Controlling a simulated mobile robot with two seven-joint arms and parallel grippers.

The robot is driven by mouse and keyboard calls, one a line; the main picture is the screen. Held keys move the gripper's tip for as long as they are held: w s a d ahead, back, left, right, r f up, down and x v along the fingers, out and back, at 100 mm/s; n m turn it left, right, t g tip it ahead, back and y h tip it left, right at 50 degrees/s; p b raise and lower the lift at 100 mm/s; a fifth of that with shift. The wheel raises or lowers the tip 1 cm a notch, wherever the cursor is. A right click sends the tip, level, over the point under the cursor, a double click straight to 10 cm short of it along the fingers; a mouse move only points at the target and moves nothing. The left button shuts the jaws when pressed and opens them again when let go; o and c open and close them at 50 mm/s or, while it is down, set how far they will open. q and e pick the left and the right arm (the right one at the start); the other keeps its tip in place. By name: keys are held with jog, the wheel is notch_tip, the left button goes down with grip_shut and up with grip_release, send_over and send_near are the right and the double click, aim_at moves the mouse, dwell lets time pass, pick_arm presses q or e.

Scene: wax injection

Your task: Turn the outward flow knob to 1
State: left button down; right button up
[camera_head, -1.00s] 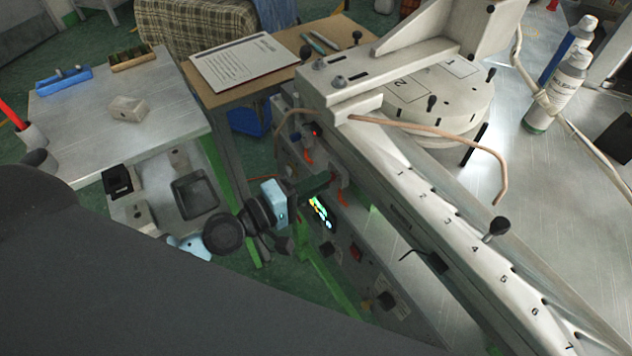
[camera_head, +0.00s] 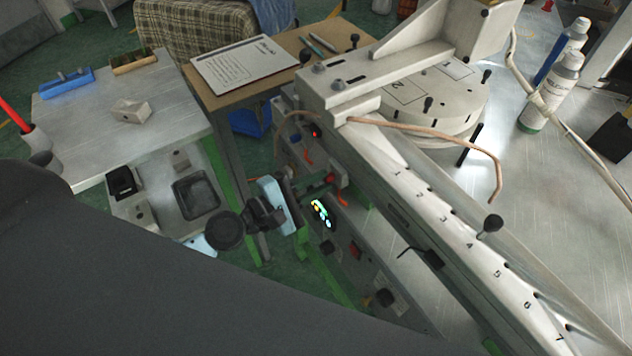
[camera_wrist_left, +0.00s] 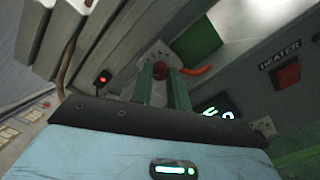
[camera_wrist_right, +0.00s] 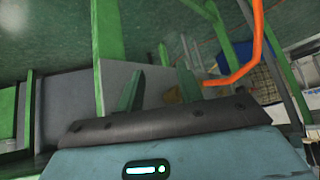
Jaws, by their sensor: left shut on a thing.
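My left gripper (camera_head: 322,183) is at the side panel of the wax machine (camera_head: 350,225).
A lit display (camera_head: 321,213) and a red heater switch (camera_wrist_left: 288,76) are near the left gripper. An orange hose (camera_wrist_right: 256,45) curves close to the right gripper. A side table (camera_head: 75,125) stands left.

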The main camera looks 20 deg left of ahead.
jog(key=shift+w+r, duration=0.15)
jog(key=shift+w, duration=0.15)
pick_arm(q)
jog(key=c, duration=1.3)
grip_release()
jog(key=shift+c, duration=0.2)
